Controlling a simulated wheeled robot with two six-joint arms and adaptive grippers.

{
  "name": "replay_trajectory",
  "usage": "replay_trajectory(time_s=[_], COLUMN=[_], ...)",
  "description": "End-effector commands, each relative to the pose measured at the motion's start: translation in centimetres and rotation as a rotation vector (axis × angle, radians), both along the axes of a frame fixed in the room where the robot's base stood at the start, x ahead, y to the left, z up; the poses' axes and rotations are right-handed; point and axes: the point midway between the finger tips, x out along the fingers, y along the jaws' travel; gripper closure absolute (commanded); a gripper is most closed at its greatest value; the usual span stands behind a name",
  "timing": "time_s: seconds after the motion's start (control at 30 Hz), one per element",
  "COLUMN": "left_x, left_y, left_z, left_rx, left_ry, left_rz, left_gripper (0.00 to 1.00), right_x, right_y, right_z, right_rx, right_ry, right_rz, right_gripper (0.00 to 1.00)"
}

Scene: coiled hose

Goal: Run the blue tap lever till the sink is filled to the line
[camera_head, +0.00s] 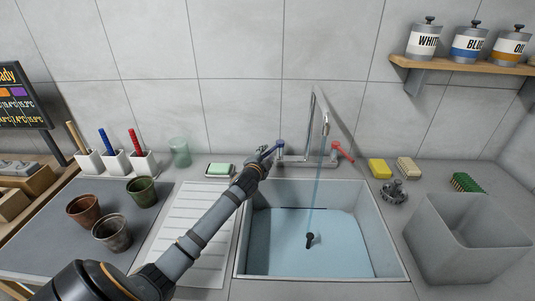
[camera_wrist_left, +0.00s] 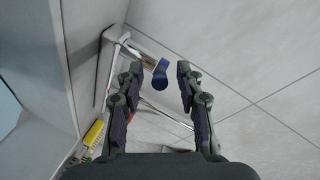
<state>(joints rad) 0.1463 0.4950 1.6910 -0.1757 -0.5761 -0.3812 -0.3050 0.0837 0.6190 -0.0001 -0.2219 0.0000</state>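The blue tap lever (camera_head: 279,146) is at the left of the tap (camera_head: 305,160) behind the sink (camera_head: 386,262). A thin stream of water (camera_head: 315,190) falls from the spout, and pale blue water (camera_head: 335,250) covers the sink floor. My left gripper (camera_head: 266,152) is beside the blue lever. In the left wrist view, my left gripper (camera_wrist_left: 160,72) is open, with the blue lever (camera_wrist_left: 160,76) between its fingers and gaps on both sides. My right gripper is out of view.
A red lever (camera_head: 342,151) is at the tap's right. A black plug-like piece (camera_head: 310,239) shows in the water. A green sponge (camera_head: 220,169) lies left of the gripper, a yellow sponge (camera_head: 379,168) right of the tap. A grey bin (camera_head: 468,265) stands right of the sink.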

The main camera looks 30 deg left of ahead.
Motion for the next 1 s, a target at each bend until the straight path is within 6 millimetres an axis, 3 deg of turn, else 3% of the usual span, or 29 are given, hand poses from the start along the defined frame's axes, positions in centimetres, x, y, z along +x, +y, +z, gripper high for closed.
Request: replay_trajectory(time_s=[0.13,0.4,0.7,1.0], left_x=[1.11,1.29,1.26,1.24], left_y=[0.3,0.33,0.34,0.35], left_z=[-0.25,-0.3,-0.31,-0.35], left_rx=[-0.002,-0.001,-0.001,-0.001], left_ry=[0.0,0.0,0.001,0.001], left_rz=[0.0,-0.001,0.0,0.0], left_gripper=[0.63,0.63,1.0,1.0], right_x=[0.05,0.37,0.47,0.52], right_y=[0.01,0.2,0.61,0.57], right_z=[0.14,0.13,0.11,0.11], right_rx=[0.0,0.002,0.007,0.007], right_ry=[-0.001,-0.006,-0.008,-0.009], right_rz=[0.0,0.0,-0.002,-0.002], right_gripper=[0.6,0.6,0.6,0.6])
